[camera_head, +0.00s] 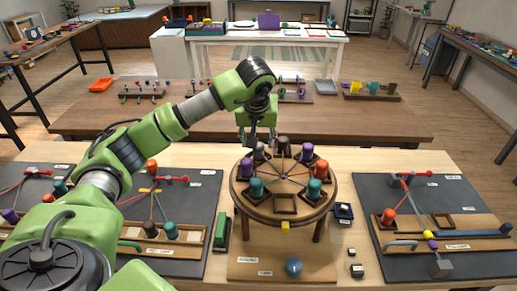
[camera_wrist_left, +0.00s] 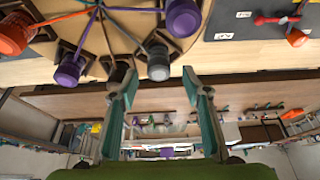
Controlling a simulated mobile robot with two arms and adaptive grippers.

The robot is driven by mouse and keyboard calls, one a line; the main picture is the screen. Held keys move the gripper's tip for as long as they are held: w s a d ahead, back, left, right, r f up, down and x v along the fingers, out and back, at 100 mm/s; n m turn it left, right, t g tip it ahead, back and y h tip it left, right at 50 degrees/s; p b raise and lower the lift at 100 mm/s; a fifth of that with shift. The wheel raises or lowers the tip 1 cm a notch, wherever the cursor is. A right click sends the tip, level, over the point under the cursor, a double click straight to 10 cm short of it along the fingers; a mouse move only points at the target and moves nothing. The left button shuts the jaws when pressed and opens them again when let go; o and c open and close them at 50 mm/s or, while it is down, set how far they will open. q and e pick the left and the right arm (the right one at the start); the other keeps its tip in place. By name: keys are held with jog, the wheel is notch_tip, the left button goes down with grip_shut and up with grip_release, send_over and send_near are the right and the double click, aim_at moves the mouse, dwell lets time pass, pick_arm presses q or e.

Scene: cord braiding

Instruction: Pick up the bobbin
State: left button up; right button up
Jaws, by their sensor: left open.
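A round wooden braiding stand (camera_head: 240,197) has several bobbins around its rim, with cords running to its centre. The rim holds a grey bobbin (camera_head: 259,153), a dark brown one (camera_head: 283,146), purple ones (camera_head: 307,152), an orange one (camera_head: 321,169) and teal ones (camera_head: 257,187). One front slot (camera_head: 285,203) is empty. My left gripper (camera_head: 258,139) is open and empty at the stand's far edge, beside the grey bobbin. In the left wrist view the grey bobbin (camera_wrist_left: 158,63) lies just past the gap between the open fingertips (camera_wrist_left: 158,76); the dark brown bobbin (camera_wrist_left: 119,70) is close to the left finger. My right gripper is out of view.
Dark boards with cords and bobbins lie left (camera_head: 208,200) and right (camera_head: 365,190) of the stand. A blue round piece (camera_head: 293,267) is in front, and a green block (camera_head: 221,230) stands at left. A second wooden table (camera_head: 350,128) is behind.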

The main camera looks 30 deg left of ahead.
aim_at(259, 144)
pick_arm(q)
jog(key=x, duration=0.2)
jog(key=shift+w+f+p, duration=0.15)
jog(key=shift+f+p, duration=0.1)
jog(key=shift+p, duration=0.1)
jog(key=shift+w+a+f, duration=0.1)
jog(key=shift+w+f, duration=0.1)
jog(key=shift+f, duration=0.25)
jog(key=shift+c, duration=0.4)
jog(key=c, duration=1.1)
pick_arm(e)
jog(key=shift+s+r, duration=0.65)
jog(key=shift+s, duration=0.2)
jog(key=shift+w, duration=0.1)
pick_arm(q)
jog(key=shift+r, duration=0.2)
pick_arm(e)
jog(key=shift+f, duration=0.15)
